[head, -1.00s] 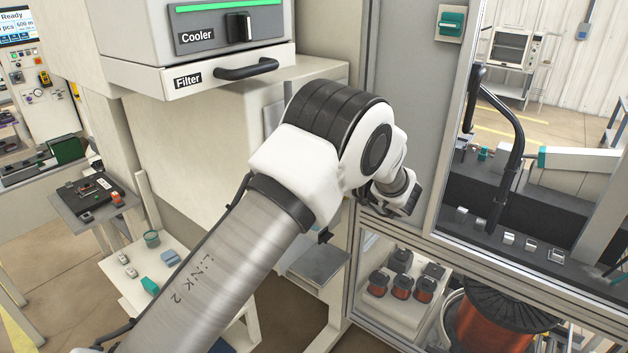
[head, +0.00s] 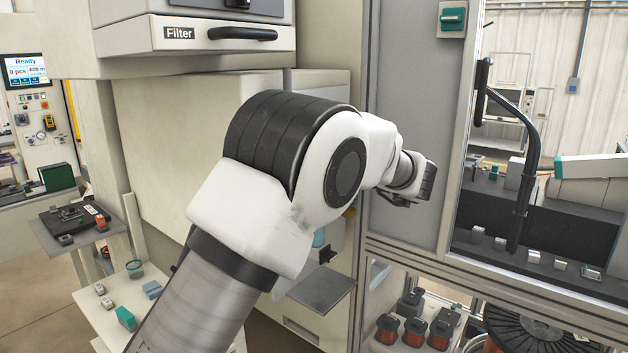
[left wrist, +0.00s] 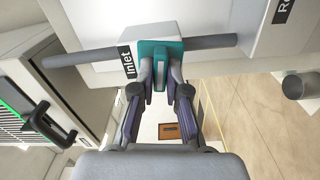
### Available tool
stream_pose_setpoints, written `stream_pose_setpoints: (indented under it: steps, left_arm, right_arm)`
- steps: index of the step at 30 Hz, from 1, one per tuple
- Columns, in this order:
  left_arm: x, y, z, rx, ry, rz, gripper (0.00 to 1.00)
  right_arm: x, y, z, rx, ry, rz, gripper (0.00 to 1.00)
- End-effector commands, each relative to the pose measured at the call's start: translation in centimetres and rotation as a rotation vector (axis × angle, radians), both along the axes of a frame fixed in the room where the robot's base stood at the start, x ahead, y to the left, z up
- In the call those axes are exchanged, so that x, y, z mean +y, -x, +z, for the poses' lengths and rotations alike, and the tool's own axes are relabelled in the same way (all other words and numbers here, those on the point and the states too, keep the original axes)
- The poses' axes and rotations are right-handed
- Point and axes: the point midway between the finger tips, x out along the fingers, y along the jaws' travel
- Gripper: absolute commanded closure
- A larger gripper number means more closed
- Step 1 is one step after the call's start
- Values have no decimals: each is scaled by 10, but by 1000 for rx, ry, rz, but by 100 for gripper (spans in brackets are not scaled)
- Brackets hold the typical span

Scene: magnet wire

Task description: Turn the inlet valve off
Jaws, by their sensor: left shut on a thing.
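The inlet valve's teal handle (left wrist: 161,50) shows in the left wrist view, in front of a white valve block on a grey pipe (left wrist: 85,57). A black "Inlet" label (left wrist: 127,64) is on the block, left of the handle. My left gripper (left wrist: 161,76) is shut on the handle, one finger on each side. My right gripper is not in view.
A filter drawer (head: 215,35) with a black handle is above my arm. A grey cabinet panel (head: 412,110) with a teal switch (head: 453,19) and a black door handle (head: 525,170) stand to the right. A small table (head: 105,318) is low left.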

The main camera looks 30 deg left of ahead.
Motion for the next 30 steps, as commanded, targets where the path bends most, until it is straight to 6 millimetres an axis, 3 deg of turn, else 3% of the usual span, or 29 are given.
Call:
stream_pose_setpoints:
  steps: [1,9,26,27,28,30]
  left_arm:
    - [0,0,-4,-36,1,0,100]
    - [0,0,-1,-151,10,-2,100]
    - [0,0,1,-183,13,-1,100]
    - [0,0,1,-183,13,-1,76]
    - [0,0,1,-182,13,-1,65]
    - [0,0,1,-181,13,-1,61]
  right_arm:
    - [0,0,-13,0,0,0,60]
    - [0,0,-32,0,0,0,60]
    - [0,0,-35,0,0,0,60]
    - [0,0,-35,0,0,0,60]
    - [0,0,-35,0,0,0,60]
    - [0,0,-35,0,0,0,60]
